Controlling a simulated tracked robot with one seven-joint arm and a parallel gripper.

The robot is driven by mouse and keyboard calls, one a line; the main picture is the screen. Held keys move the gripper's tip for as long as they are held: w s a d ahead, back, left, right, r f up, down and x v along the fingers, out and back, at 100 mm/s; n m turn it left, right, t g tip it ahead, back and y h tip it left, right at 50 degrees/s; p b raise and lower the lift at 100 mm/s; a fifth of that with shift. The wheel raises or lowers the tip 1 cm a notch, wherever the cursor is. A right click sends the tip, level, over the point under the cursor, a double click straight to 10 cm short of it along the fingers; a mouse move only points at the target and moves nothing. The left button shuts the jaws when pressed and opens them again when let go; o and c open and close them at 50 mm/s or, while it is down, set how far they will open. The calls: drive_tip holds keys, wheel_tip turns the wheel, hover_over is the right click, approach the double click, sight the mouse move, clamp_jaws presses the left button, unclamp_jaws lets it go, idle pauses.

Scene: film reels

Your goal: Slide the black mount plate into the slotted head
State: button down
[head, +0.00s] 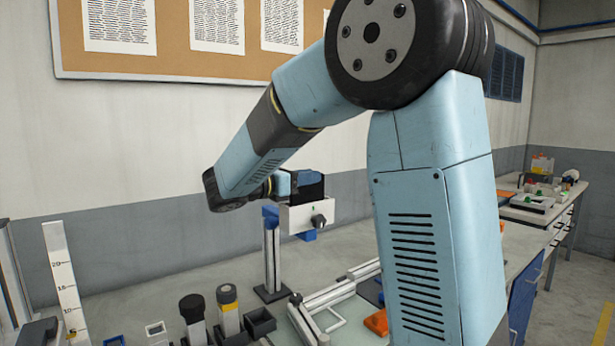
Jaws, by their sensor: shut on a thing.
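My gripper (290,186) is at the end of the arm, left of the picture's middle, beside a light grey block. Its fingertips are mostly hidden. It is shut on a dark piece (310,190), which looks like the black mount plate and lies just above the block.
The post (271,255) stands on the grey bench (200,271). In front are a white rail frame (330,297), a black open box (259,323), dark-topped and yellow-topped blocks, and an orange piece (376,323). A white scale (64,275) stands at left. The bench behind the post is clear.

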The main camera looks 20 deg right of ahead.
drive_tip(key=c, duration=1.4)
unclamp_jaws()
drive_tip(key=shift+o, duration=0.2)
drive_tip(key=v, duration=1.1)
